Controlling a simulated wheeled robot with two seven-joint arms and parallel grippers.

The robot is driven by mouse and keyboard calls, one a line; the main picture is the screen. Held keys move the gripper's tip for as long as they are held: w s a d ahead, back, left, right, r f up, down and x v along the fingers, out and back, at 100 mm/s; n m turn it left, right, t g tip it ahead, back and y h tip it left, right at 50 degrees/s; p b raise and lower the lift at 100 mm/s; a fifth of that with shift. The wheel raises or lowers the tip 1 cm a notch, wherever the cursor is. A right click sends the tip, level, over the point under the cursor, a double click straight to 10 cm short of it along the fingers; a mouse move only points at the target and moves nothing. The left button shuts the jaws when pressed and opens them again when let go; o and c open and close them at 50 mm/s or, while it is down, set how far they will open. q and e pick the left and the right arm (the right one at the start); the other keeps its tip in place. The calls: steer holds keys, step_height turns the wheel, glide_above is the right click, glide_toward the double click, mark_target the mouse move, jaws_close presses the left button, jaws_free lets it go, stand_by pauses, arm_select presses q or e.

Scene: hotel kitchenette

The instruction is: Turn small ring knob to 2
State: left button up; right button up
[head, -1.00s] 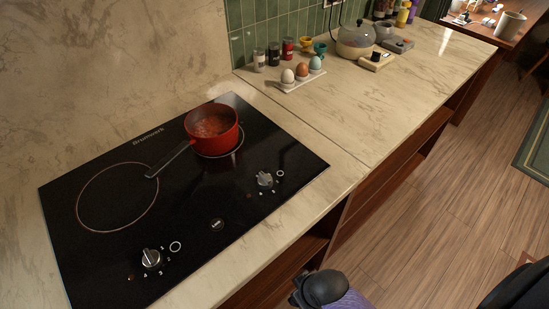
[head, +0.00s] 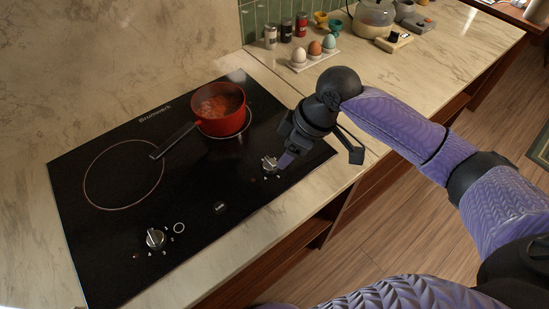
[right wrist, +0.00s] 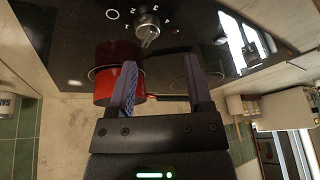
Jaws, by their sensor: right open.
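The small ring knob (head: 269,163) is a silver knob on the right front of the black cooktop, by a small circle mark and numbers. Which number it points to is hard to read. It also shows at the top of the right wrist view (right wrist: 148,25), beyond the fingertips and not between them. My right gripper (head: 321,156) is open and empty, above the cooktop's right edge beside the knob; its two fingers also show in the right wrist view (right wrist: 160,64). My left gripper is out of view.
A red pot (head: 221,110) with reddish contents sits on the small ring, its dark handle pointing left. A second knob (head: 155,238) is at the front left by the large empty ring (head: 124,173). An egg holder (head: 315,60) with three eggs stands behind my gripper.

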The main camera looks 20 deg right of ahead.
mark_target(274, 162)
steer(key=b+x, duration=0.1)
steer(key=x, duration=0.1)
steer(key=w+b+x, duration=0.1)
steer(key=x, duration=0.2)
steer(key=b+x, duration=0.1)
steer(key=x, duration=0.2)
steer(key=shift+w+d, duration=0.3)
steer(key=shift+d, duration=0.1)
jaws_close()
steer(key=shift+r, duration=0.1)
